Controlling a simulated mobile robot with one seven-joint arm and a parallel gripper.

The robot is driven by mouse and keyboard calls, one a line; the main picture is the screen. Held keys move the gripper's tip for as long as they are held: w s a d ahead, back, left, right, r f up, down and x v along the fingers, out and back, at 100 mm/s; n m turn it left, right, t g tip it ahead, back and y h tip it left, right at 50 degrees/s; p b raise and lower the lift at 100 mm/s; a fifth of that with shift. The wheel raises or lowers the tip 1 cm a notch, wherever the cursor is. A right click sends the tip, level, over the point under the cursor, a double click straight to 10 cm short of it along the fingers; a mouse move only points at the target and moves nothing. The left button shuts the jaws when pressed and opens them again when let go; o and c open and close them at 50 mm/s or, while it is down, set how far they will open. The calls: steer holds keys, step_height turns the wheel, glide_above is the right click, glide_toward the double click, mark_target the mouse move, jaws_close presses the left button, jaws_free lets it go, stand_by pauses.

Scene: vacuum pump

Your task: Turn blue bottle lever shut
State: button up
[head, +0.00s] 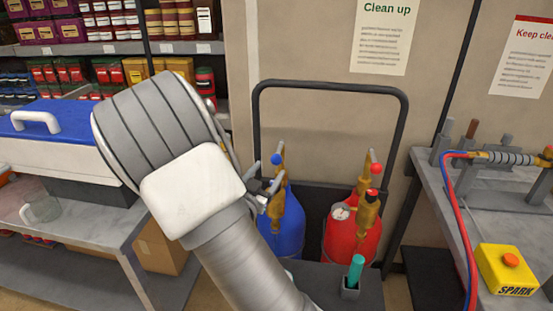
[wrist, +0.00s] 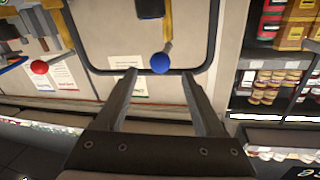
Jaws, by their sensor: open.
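The blue bottle (head: 287,228) stands in a cart, with a brass valve (head: 276,207) on top. A blue ball knob (head: 276,159) sits at the upper end of its lever, beside an upright brass part. In the wrist view the blue knob (wrist: 160,63) is at the end of a thin brass-coloured rod, in line with the gap between my fingertips. My gripper (wrist: 160,76) is open with nothing between its fingers; whether it touches the knob I cannot tell. In the head view my gripper (head: 266,187) is left of the brass valve, partly hidden by my arm.
A red bottle (head: 350,232) with a gauge and red knob stands right of the blue one. A black cart handle (head: 334,86) arches behind both. A bench (head: 445,210) with a yellow SPARK box (head: 508,268) is at right, shelves at left.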

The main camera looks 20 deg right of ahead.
mark_target(274, 163)
steer(key=x, duration=0.7)
jaws_close()
stand_by(1.3)
